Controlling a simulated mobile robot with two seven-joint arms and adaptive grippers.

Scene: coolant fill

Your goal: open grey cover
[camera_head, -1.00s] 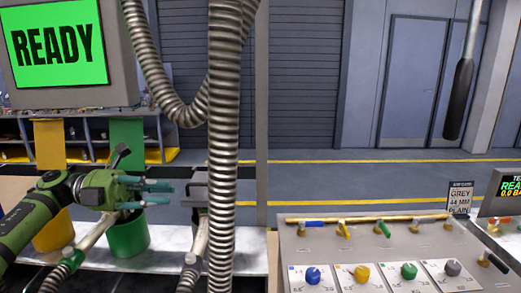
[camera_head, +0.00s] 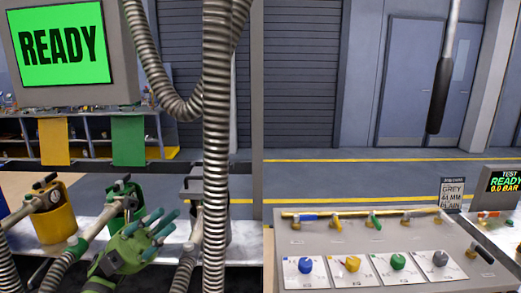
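A grey box-like holder (camera_head: 192,187) stands behind the hanging ribbed hose, which hides much of it; I cannot tell whether a cover on it is open or shut. My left gripper (camera_head: 166,228) is green with teal fingers, low in the middle left. Its fingers are spread, empty, and point up and right. It is in front of the green holder (camera_head: 119,207), left of the hose and below the grey holder, apart from it in the picture. My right gripper is not in view.
The ribbed hose (camera_head: 216,150) hangs close to my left gripper. A yellow holder (camera_head: 55,220) with a nozzle stands at left. The panel (camera_head: 330,238) carries coloured levers and knobs. A sign (camera_head: 452,192) reads GREY 44 MM PLAIN. A black handle (camera_head: 438,95) hangs at upper right.

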